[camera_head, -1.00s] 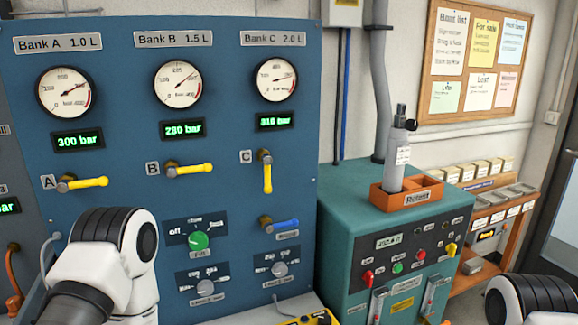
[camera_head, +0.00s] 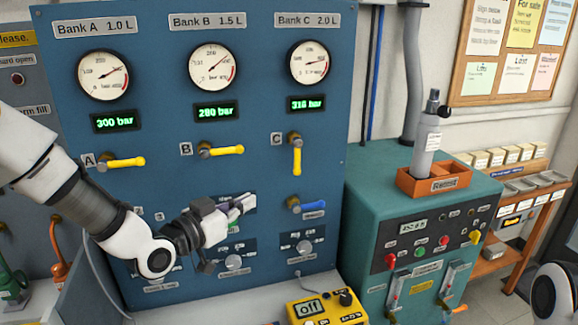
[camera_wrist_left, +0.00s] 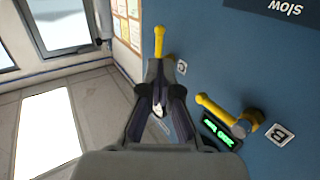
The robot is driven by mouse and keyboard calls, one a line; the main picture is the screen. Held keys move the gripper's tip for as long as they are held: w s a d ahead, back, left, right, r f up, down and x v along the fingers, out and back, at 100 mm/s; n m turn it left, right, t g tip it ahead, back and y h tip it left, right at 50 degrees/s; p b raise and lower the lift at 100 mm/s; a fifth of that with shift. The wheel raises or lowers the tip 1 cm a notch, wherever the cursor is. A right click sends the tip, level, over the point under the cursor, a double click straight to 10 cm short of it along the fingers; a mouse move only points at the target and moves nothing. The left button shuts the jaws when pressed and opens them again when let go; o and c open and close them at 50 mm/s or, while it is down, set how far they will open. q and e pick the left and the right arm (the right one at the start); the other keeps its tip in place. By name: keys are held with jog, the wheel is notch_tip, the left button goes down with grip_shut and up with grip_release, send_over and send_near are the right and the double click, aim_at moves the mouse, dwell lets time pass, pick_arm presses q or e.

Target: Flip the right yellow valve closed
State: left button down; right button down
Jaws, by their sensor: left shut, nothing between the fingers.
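Three yellow valve handles sit on the blue panel. The right one, valve C (camera_head: 297,158), hangs vertically down from its brass stem. Valve B (camera_head: 222,151) and valve A (camera_head: 125,163) lie horizontally, pointing right. My left gripper (camera_head: 246,203) is shut and empty, in front of the panel, below valve B and left of and below valve C. In the left wrist view, valve C (camera_wrist_left: 159,40) shows beyond the fingertips (camera_wrist_left: 160,107), apart from them, and valve B (camera_wrist_left: 215,110) shows to their right. My right gripper is out of view.
A blue handle (camera_head: 308,205) is below valve C. My left gripper partly hides the green selector area. A teal cabinet (camera_head: 365,210) stands right of the panel, with an orange tray (camera_head: 408,182) on top. A yellow box reading off (camera_head: 325,309) is below the panel.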

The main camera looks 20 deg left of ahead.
pick_arm(q)
notch_tip(320, 180, up, 2)
jog(key=shift+w+r, duration=0.15)
jog(key=shift+r, duration=0.05)
jog(key=p, duration=0.6)
send_near(295, 165)
jog(key=x, duration=0.6)
jog(key=shift+r, duration=0.1)
jog(key=shift+w+d, duration=0.25)
jog(key=shift+w, duration=0.4)
